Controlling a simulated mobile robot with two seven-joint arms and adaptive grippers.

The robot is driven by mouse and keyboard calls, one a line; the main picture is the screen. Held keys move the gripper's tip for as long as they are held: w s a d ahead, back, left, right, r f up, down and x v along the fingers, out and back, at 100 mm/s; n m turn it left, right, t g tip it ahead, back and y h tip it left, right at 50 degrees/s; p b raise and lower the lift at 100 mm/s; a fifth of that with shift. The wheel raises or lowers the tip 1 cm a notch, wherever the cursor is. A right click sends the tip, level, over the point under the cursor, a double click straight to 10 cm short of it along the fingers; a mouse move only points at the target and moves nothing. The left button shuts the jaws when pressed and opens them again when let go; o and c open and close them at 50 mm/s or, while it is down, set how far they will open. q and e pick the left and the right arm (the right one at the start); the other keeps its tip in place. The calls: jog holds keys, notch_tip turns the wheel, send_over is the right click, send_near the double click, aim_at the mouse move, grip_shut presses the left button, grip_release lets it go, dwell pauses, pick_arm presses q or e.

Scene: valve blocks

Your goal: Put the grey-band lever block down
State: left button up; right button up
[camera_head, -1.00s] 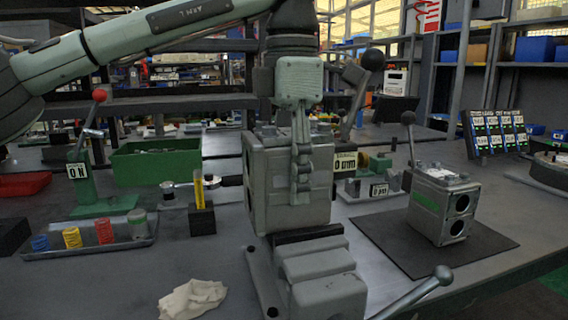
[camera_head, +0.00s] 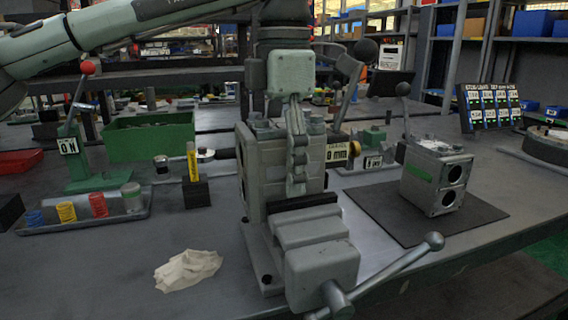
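The grey-band lever block (camera_head: 257,180) is a large grey block with bolts on top and a black-knobbed lever leaning up to the right. It stands upright at the grey vise (camera_head: 322,270), its lower part hidden behind the front jaw. I cannot tell whether it touches the vise bed. My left gripper (camera_head: 297,165) points down over the block. One finger lies against its near face and the other is hidden; it appears shut on the block. My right gripper is not in view.
A green-band lever block (camera_head: 434,182) stands on a black mat (camera_head: 380,207) at right. A tray (camera_head: 133,217) of coloured parts, a green bin (camera_head: 150,140) and a red-knobbed lever stand (camera_head: 92,180) are at left. A white rag (camera_head: 187,270) lies left of the vise, whose handle (camera_head: 395,268) sticks out right.

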aim_at(284, 123)
pick_arm(q)
jog(key=shift+r, duration=0.1)
jog(key=shift+r, duration=0.3)
notch_tip(284, 123, up, 11)
jog(key=shift+f+p, duration=0.15)
jog(key=shift+p, duration=0.7)
jog(key=shift+r, duration=0.4)
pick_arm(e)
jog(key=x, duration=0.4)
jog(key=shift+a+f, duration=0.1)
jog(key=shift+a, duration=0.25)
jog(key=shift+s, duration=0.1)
